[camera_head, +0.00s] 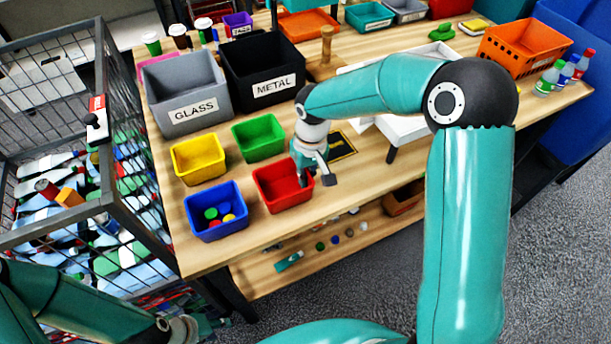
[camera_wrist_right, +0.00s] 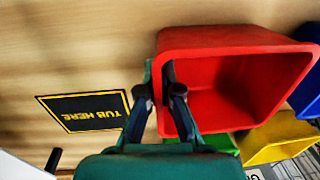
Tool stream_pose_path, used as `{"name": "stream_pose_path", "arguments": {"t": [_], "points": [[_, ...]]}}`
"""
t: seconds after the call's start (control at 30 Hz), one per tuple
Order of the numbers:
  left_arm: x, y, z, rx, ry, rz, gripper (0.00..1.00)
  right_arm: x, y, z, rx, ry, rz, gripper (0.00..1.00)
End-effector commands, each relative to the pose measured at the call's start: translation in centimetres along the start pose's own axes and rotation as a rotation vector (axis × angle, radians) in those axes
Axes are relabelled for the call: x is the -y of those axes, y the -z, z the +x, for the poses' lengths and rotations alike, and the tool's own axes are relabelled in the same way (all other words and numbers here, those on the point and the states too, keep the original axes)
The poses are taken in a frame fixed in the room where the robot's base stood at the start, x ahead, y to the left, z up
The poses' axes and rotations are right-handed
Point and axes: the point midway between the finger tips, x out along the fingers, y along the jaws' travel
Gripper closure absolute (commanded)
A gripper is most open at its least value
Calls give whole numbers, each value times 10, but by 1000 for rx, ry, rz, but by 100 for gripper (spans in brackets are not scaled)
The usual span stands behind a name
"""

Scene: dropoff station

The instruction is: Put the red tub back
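The red tub (camera_head: 270,199) is open-topped and looks empty. In the head view it is right of the blue tub and in front of the green tub; I cannot tell whether it touches the table. In the right wrist view the red tub (camera_wrist_right: 225,42) fills the upper right. My right gripper (camera_head: 305,180) is at its right wall; the wrist view shows its fingers (camera_wrist_right: 159,68) close together, one inside and one outside, shut on that wall. A black, yellow-edged "TUB HERE" mark (camera_wrist_right: 85,111) shows left of the tub. My left gripper (camera_head: 182,328) is low at left, its fingers unclear.
Blue (camera_head: 218,232), yellow (camera_head: 200,172) and green (camera_head: 259,149) tubs stand close by; the blue one holds small coloured caps. GLASS (camera_head: 187,88) and METAL (camera_head: 262,67) bins stand behind. A wire cage (camera_head: 115,150) of bottles is left of the table. A white tray (camera_head: 398,128) is at right.

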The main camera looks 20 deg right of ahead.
Motion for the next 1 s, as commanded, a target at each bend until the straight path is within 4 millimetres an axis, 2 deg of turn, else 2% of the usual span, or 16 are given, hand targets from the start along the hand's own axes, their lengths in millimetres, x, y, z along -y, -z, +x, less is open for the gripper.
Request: {"name": "stream_pose_path", "arguments": {"t": [0.13,0.3,0.73,0.87,1.0], "points": [[1,0,3,0,0,0,60,0,0,3,0,0,0,100],[0,0,1,0,0,0,60,0,0,1,0,0,0,70],[0,0,1,0,0,0,60,0,1,-5,-2,0,0,69],[1,0,2,0,0,0,60,1,1,-22,-5,0,-1,69],[2,0,4,0,0,0,60,0,2,-49,-6,0,0,69]]}}
